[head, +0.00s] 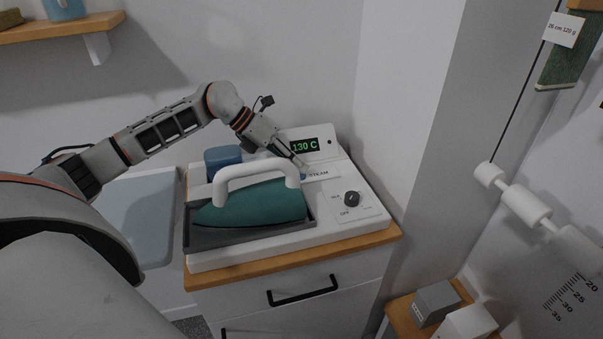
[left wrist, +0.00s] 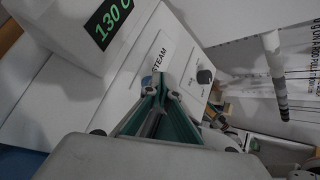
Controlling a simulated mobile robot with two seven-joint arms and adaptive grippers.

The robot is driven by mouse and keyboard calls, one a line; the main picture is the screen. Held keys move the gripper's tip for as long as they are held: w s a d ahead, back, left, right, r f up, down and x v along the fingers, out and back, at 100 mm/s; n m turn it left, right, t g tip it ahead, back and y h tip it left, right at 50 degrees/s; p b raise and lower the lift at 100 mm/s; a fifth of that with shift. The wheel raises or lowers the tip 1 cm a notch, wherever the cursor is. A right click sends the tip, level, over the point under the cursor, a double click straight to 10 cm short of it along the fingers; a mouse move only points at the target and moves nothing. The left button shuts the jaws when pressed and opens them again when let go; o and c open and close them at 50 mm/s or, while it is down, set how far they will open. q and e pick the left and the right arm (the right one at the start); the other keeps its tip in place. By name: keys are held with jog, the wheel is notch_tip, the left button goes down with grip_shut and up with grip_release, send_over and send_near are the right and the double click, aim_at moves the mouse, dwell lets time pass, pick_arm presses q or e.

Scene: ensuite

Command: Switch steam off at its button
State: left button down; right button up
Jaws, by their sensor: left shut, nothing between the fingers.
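The white iron station (head: 240,262) stands on a wood-topped cabinet. Its STEAM label (head: 319,174) shows on the top panel, with a small blue button (head: 303,177) at its left. In the left wrist view the label (left wrist: 158,56) and a bit of blue, the button (left wrist: 146,80), show just beyond the fingertips. My left gripper (head: 301,168) is shut and empty, its tips at the button. I cannot tell whether they touch it, and they partly hide it. The display (head: 305,145) reads 130 C in green. My right gripper is not in view.
A teal iron (head: 255,205) with a white handle (head: 240,170) rests on the station's grey tray, close to my left gripper. A blue tank (head: 222,158) stands behind it. A dark knob (head: 351,198) is at the right. A wall column (head: 410,120) rises beyond.

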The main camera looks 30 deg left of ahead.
pick_arm(q)
jog(key=shift+r, duration=0.6)
jog(key=shift+r+p, duration=0.85)
notch_tip(320, 180, up, 4)
jog(key=p, duration=0.3)
jog(key=shift+r, duration=0.2)
